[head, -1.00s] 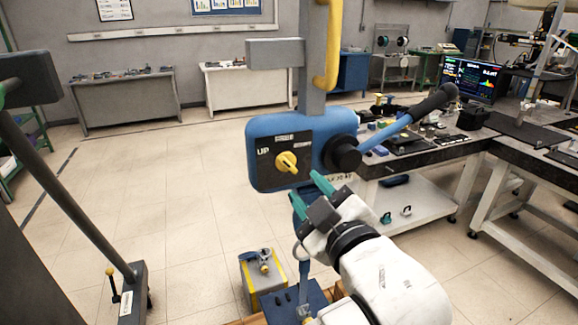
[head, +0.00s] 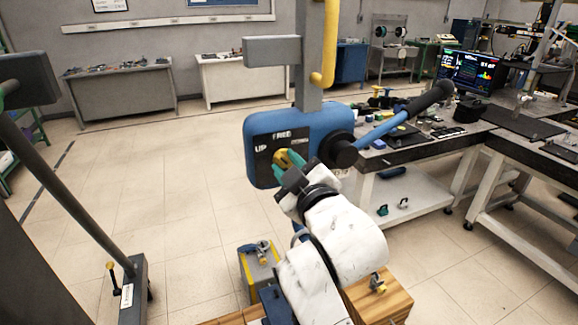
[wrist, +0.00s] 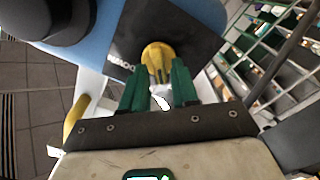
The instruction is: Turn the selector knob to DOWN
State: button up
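The yellow selector knob (head: 281,158) sits on the black plate of the blue control box (head: 262,130). In the head view "UP" reads on the plate's left and "FREE" above the knob. In the wrist view the knob (wrist: 157,50) is beyond my fingertips, and a "DOWN" label shows upside down to its left. My gripper (head: 291,157) is at the knob, its green fingers partly hiding it. In the wrist view my gripper (wrist: 162,72) has its fingers apart, with the knob's raised grip between or just past the tips; contact is not clear.
A black-gripped lever (head: 400,116) sticks out from the box's right side. A yellow handle (head: 328,45) rises above the box. A workbench (head: 420,150) with tools stands to the right. A grey-and-yellow case (head: 258,262) is on the floor below.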

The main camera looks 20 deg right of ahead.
grip_shut()
jog(key=shift+m, duration=0.4)
jog(key=m, duration=0.2)
jog(key=shift+m, duration=0.4)
jog(key=m, duration=0.4)
jog(key=shift+d+m, duration=0.2)
jog(key=shift+m, duration=0.1)
jog(key=m, duration=0.3)
jog(key=shift+m+b, duration=0.3)
jog(key=shift+d+m+b, duration=0.2)
jog(key=shift+m+b, duration=0.15)
jog(key=shift+m, duration=1.65)
